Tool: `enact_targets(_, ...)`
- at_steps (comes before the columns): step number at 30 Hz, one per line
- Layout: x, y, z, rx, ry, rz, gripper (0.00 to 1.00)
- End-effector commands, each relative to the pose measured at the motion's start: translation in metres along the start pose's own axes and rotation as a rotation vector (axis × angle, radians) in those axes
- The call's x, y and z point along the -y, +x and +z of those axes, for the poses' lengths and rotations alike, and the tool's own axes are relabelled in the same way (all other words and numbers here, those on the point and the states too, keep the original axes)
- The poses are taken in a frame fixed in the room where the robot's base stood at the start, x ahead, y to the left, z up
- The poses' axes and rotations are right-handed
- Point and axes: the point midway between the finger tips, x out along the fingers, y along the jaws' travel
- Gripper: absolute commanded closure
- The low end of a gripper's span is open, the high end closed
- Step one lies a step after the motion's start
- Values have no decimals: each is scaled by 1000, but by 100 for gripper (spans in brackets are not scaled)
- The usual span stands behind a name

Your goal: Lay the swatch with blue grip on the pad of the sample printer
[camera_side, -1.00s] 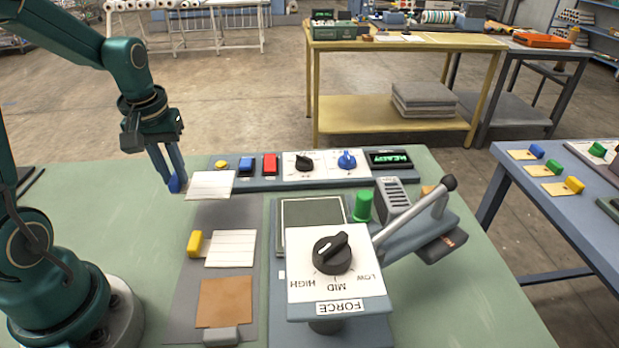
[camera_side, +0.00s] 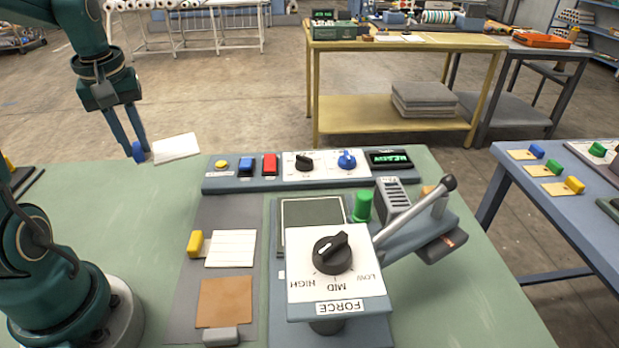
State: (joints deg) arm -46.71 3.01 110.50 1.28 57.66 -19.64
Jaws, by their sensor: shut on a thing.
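My gripper (camera_side: 137,148) is shut on the blue grip (camera_side: 138,152) of a white swatch (camera_side: 176,148). It holds the swatch in the air above the far left part of the green table, left of the control strip. The sample printer (camera_side: 338,262) stands at the middle of the table, with a FORCE dial (camera_side: 332,252) on its head and a lever (camera_side: 410,215) at its right. A framed dark pad (camera_side: 312,211) shows behind the head; its near part is hidden by the head.
A grey mat (camera_side: 215,215) holds a swatch with yellow grip (camera_side: 230,248) and a brown swatch with grey grip (camera_side: 225,301). The control strip (camera_side: 225,185) has buttons, two knobs and a lit display (camera_side: 390,159). A green knob (camera_side: 362,206) stands by the pad. The table's left area is free.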

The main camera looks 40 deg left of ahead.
Motion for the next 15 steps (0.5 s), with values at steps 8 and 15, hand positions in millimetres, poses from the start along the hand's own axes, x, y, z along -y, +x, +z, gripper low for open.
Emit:
enact_targets(8, -84, -1, 22, -2, -18, 2, 100)
enact_targets(15, -151, 0, 73, -5, 77, 12, 100)
